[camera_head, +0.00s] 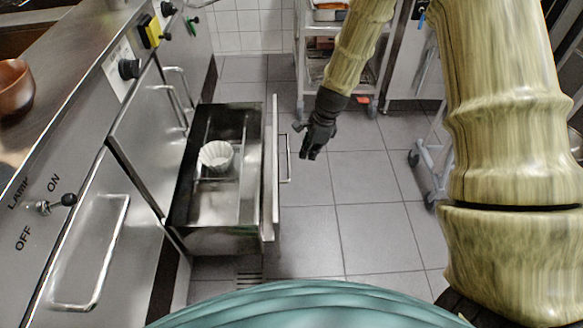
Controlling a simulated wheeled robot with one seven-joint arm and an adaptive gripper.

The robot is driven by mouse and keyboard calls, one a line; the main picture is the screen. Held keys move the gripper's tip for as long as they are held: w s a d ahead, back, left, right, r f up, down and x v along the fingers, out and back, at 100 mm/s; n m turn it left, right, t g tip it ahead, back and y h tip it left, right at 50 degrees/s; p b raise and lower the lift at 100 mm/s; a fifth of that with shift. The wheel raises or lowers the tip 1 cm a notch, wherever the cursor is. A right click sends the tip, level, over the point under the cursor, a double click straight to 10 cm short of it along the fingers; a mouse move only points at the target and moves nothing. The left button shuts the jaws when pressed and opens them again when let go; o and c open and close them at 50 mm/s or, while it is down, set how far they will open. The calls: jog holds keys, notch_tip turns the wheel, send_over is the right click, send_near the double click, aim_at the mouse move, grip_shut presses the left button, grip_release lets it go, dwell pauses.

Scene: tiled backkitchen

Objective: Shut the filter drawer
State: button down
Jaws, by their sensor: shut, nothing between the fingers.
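The filter drawer (182,205) is a steel drawer pulled well out of the counter on the left. A white fluted filter cup (216,156) sits inside it. The drawer's front panel (276,170) faces right and carries a bar handle (288,158). My gripper (309,152) is shut and empty, pointing down just right of the drawer front, near the handle's far end. A small gap shows between them in this view; I cannot tell the exact depth between them.
The steel counter front (100,190) has other handles, a lamp switch (55,204) and knobs. A wheeled rack (345,85) stands behind my arm. Another wheeled cart leg (430,170) is at the right. The tiled floor (350,220) right of the drawer is clear.

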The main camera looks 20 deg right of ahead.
jog(key=b, duration=0.3)
send_near(288, 182)
notch_tip(288, 182, down, 4)
jog(key=d, duration=0.2)
jog(key=a+b, duration=0.1)
jog(key=a, duration=0.2)
jog(key=shift+w, duration=0.15)
jog(key=shift+w+a+b, duration=0.1)
jog(key=shift+a+b, duration=0.2)
jog(key=shift+a, duration=0.25)
jog(key=shift+a+r, duration=0.1)
